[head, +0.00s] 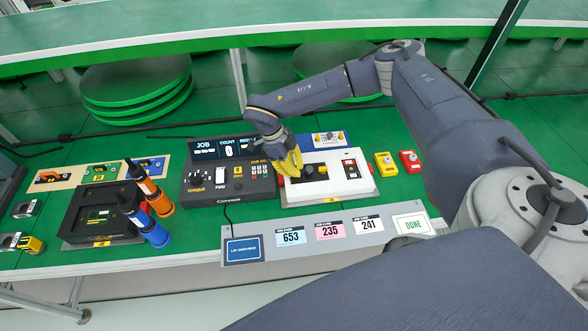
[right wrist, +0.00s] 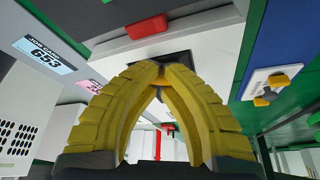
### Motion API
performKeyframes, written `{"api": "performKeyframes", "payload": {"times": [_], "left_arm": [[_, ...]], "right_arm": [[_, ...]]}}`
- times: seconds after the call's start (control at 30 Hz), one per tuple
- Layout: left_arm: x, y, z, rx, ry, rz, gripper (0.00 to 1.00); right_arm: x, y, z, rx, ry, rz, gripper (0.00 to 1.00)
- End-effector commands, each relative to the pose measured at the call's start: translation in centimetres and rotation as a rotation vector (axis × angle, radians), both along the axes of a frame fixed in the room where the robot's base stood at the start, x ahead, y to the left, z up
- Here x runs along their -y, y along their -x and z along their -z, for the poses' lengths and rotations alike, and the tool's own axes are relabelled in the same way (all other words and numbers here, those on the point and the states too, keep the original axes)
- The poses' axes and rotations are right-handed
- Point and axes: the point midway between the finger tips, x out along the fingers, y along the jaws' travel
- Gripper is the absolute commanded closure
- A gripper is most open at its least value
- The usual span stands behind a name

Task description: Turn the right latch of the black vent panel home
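My right gripper (head: 290,163) is low over the left end of a white unit (head: 330,190) with black parts on its top. In the right wrist view its yellow fingers (right wrist: 160,70) meet at the tips, with nothing visible between them. A dark patch (right wrist: 178,62) lies just beyond the tips, and a red block (right wrist: 147,27) on a white surface is above them. I cannot tell which dark part is the black vent panel, and no right latch can be made out clearly. My left gripper is not in view.
A black control box (head: 228,187) stands left of the white unit. A yellow block (head: 386,164) and a red block (head: 410,160) are to its right. A grey card strip (head: 268,235) runs in front. Upright orange and blue tools stand by a black tray (head: 78,222) at left.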

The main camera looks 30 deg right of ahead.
Motion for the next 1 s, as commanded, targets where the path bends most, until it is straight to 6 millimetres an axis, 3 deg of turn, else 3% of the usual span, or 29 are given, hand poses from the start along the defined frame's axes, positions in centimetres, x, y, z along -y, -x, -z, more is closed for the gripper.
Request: {"api": "performKeyframes", "payload": {"times": [0.83, 1.0], "left_arm": [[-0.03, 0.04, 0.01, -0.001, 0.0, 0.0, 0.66], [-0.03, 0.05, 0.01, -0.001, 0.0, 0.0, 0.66]], "right_arm": [[-0.08, -0.29, -0.08, 0.006, -0.003, 0.131, 1.0], [-0.09, -0.3, -0.06, 0.006, -0.003, 0.131, 0.8]]}}
